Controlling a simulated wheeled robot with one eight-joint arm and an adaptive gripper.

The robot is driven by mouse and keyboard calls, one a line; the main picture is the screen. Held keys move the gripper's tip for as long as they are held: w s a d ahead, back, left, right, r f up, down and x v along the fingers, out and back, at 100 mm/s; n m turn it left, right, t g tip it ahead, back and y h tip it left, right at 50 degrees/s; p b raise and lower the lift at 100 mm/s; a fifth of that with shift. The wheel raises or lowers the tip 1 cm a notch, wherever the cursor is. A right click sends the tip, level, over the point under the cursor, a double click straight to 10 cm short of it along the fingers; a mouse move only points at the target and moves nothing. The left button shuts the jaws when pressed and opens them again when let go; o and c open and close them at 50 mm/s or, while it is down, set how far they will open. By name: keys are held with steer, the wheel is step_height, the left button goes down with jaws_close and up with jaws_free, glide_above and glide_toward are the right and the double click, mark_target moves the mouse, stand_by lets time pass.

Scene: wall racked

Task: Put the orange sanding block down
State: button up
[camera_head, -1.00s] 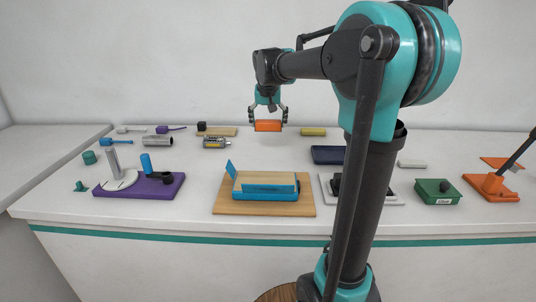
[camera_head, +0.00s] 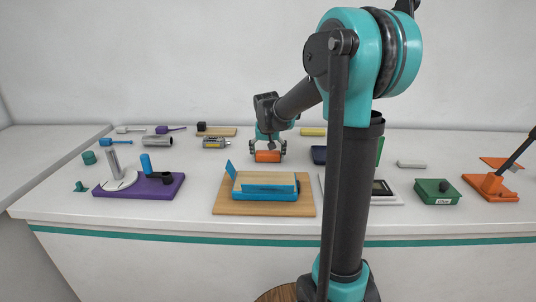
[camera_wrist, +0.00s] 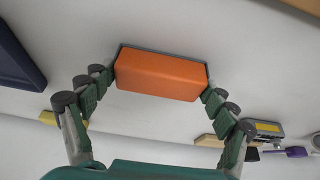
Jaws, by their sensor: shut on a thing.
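The orange sanding block (camera_head: 267,156) is a small box with a dark grey layer along one side. My gripper (camera_head: 268,153) is shut on it, with one finger at each end. The block is low over the white table, behind the blue tray on the wooden board; I cannot tell whether it touches the table. In the wrist view the block (camera_wrist: 160,74) lies level between the fingers of my gripper (camera_wrist: 158,82).
A wooden board (camera_head: 225,208) with a blue tray stands in front. A dark blue tray (camera_head: 319,155) is close on the right, partly hidden by my arm. A yellow block (camera_head: 312,132) and a grey-yellow device (camera_head: 215,143) lie behind. White table is bare around the block.

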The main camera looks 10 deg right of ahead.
steer(key=o, duration=1)
steer(key=shift+f, duration=0.1)
steer(key=shift+o, duration=0.2)
steer(key=v, duration=1.2)
steer(key=shift+w, duration=0.1)
